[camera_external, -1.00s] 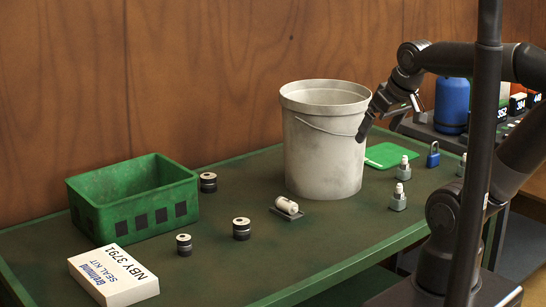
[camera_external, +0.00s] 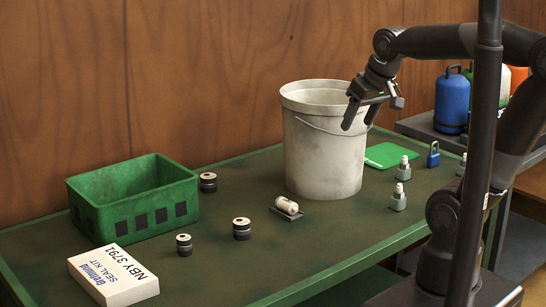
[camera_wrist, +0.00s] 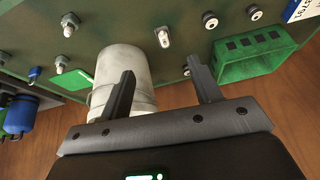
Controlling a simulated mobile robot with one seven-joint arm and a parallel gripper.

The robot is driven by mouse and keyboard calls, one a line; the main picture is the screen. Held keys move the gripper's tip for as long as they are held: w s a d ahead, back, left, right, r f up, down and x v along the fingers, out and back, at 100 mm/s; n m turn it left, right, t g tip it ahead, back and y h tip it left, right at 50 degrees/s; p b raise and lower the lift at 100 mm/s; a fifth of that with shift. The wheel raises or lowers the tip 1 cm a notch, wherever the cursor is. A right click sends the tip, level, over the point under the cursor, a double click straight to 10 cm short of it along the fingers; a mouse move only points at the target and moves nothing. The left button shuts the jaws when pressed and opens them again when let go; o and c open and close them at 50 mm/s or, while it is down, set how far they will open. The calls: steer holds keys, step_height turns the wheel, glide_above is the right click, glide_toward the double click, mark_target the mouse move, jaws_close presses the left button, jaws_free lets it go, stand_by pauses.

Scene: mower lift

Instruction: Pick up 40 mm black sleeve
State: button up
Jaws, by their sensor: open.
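Several small black cylinders with pale tops stand on the green bench: one at the front (camera_external: 184,245), one in the middle (camera_external: 241,229) and one beside the green crate (camera_external: 208,182). I cannot tell which is the 40 mm black sleeve. Two of them show at the top of the wrist view, one nearer the middle (camera_wrist: 210,20) and one farther right (camera_wrist: 255,12). My gripper (camera_external: 362,117) is open and empty, beside the upper right of the white bucket, well away from the cylinders. Its two fingers (camera_wrist: 160,68) stand apart in the wrist view.
The tall white bucket (camera_external: 322,150) stands between my gripper and the cylinders. The green crate (camera_external: 150,221), a seal kit box (camera_external: 113,275), a white cylinder on a small stand (camera_external: 287,206), white-topped fittings (camera_external: 399,197) and a blue padlock (camera_external: 433,154) share the bench.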

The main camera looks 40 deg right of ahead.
steer(key=w+a+g, duration=0.2)
steer(key=w+a, duration=0.6)
steer(key=w, duration=0.4)
steer(key=m+g, duration=0.3)
glide_above(182, 238)
step_height(182, 238, down, 24)
steer(key=shift+r, duration=0.1)
steer(key=shift+s+f, duration=0.1)
steer(key=shift+f, duration=2.95)
steer(key=shift+c, duration=0.4)
jaws_close()
